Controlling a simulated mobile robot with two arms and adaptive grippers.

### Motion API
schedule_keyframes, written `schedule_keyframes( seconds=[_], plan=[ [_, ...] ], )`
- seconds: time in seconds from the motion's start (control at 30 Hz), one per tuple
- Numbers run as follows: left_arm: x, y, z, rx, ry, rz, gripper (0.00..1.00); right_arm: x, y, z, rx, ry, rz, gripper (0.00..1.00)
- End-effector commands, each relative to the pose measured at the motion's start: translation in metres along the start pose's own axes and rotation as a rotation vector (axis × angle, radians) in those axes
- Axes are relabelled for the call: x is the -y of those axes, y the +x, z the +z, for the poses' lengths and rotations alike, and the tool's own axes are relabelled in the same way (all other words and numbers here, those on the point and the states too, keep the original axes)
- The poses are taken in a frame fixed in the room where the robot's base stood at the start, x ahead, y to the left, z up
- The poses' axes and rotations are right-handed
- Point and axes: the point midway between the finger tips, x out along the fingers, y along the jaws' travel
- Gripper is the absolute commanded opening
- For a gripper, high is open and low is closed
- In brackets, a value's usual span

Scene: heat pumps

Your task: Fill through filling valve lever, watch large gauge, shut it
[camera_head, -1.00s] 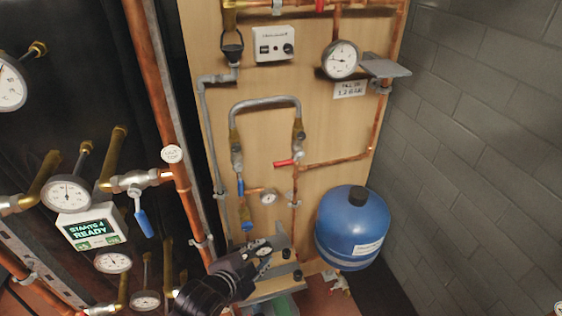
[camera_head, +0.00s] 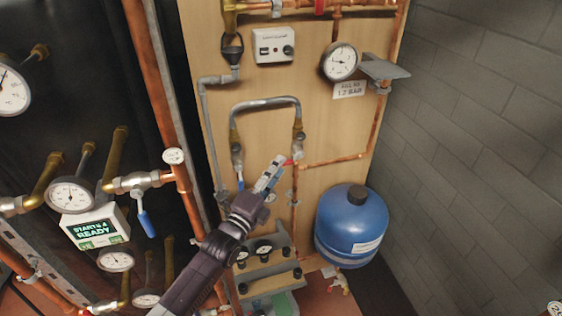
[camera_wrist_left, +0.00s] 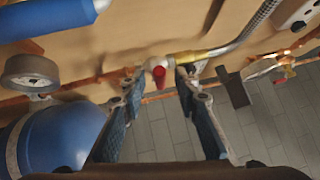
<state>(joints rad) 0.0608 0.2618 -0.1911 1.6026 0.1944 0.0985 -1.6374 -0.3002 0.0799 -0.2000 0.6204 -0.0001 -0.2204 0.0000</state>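The filling valve's red lever (camera_head: 288,162) is on the wooden panel, at the right foot of the grey hose loop (camera_head: 265,103). My left gripper (camera_head: 274,170) is in front of the panel, with its tip beside the red lever. In the left wrist view the red lever (camera_wrist_left: 159,75) shows end-on between the open fingers (camera_wrist_left: 158,88), and no clear contact shows. The large gauge (camera_head: 341,62) is at the upper right of the panel, above a "FILL TO 1.2 BAR" label (camera_head: 350,90). Its needle is too small to read exactly. My right gripper is out of view.
A blue vessel (camera_head: 352,227) stands right of the valve. A grey shelf (camera_head: 385,68) juts out by the large gauge. Copper pipes, gauges and a blue-handled valve (camera_head: 144,222) crowd the left. A block wall (camera_head: 480,130) bounds the right.

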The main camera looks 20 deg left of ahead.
Motion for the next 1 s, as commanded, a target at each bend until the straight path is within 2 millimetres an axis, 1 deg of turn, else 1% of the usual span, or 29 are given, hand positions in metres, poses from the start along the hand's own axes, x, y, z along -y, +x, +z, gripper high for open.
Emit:
schedule_keyframes(
  seconds=[0.03, 0.2, 0.3, 0.53, 0.57, 0.8, 1.0],
  plan=[
    [0.002, 0.008, 0.0, 0.0, -0.001, -0.001, 0.29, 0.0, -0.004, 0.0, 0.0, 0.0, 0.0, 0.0],
    [0.001, 0.022, 0.0, -0.001, -0.001, 0.0, 0.29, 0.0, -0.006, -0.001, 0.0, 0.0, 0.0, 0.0],
    [0.0, 0.025, 0.0, 0.0, -0.001, 0.001, 0.29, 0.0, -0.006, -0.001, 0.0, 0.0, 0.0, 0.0],
    [0.0, 0.025, -0.001, -0.001, -0.002, 0.001, 0.29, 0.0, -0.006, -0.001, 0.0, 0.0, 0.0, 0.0],
    [0.0, 0.025, -0.001, -0.001, -0.002, 0.001, 0.27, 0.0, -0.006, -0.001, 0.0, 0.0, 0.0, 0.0],
    [-0.001, 0.025, -0.001, -0.001, -0.002, 0.001, 0.0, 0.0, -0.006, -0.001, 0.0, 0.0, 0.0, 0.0],
    [-0.001, 0.025, -0.001, -0.001, -0.002, 0.001, 0.0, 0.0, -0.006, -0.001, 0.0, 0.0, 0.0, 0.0]
  ],
)
